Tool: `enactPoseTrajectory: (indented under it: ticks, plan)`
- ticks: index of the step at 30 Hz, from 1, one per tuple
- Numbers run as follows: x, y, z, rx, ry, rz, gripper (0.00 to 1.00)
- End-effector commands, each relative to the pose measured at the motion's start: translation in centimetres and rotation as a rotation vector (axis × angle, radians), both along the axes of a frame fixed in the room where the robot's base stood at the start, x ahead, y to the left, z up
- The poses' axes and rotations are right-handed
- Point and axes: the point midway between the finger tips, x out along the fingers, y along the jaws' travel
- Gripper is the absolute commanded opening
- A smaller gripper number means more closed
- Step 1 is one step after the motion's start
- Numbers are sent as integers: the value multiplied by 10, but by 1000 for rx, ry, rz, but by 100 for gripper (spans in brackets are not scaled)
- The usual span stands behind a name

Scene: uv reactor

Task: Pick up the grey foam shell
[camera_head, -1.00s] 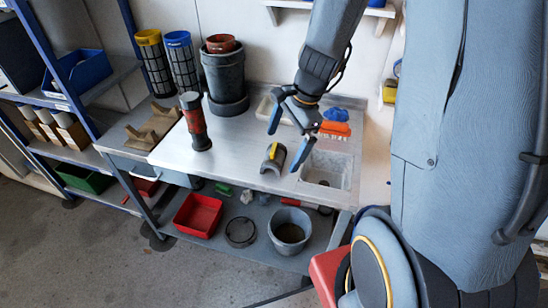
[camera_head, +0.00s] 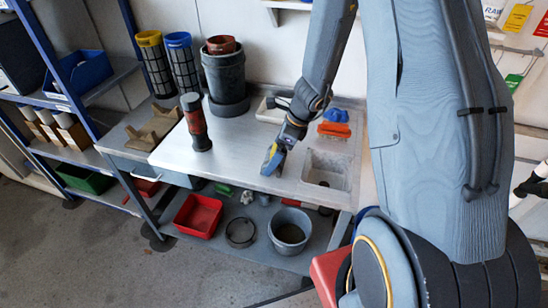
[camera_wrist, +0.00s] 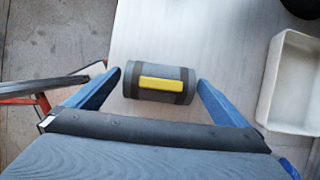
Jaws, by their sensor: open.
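The grey foam shell (camera_wrist: 136,94) lies on the workbench near its front edge, a short half-cylinder with a yellow strip along its top. In the wrist view it lies between the two blue fingers of my gripper (camera_wrist: 160,91), one finger off each end. Whether the fingertips are level with the shell is hard to tell.
A white basin (camera_wrist: 293,85) lies right of my gripper. In the head view, a dark red-banded cylinder (camera_head: 195,122) stands to the left and a grey sink (camera_head: 327,170) lies to the right. An orange brush (camera_head: 334,130) lies behind.

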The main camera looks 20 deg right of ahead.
Motion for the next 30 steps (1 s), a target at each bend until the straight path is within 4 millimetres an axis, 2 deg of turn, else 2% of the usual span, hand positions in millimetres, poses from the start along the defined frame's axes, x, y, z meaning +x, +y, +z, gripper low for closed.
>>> enactPoseTrajectory:
  ticks: [3, 11, 15, 18, 26, 30]
  plan:
    - [2, 3, -9, 0, 0, 1, 100]
    - [2, 4, -10, 0, 0, 1, 100]
    - [2, 3, -10, 0, 0, 1, 76]
    - [2, 3, -10, 0, 0, 1, 64]
    - [2, 3, -9, 0, 0, 1, 64]
    - [3, 3, -1, 0, -2, 1, 64]
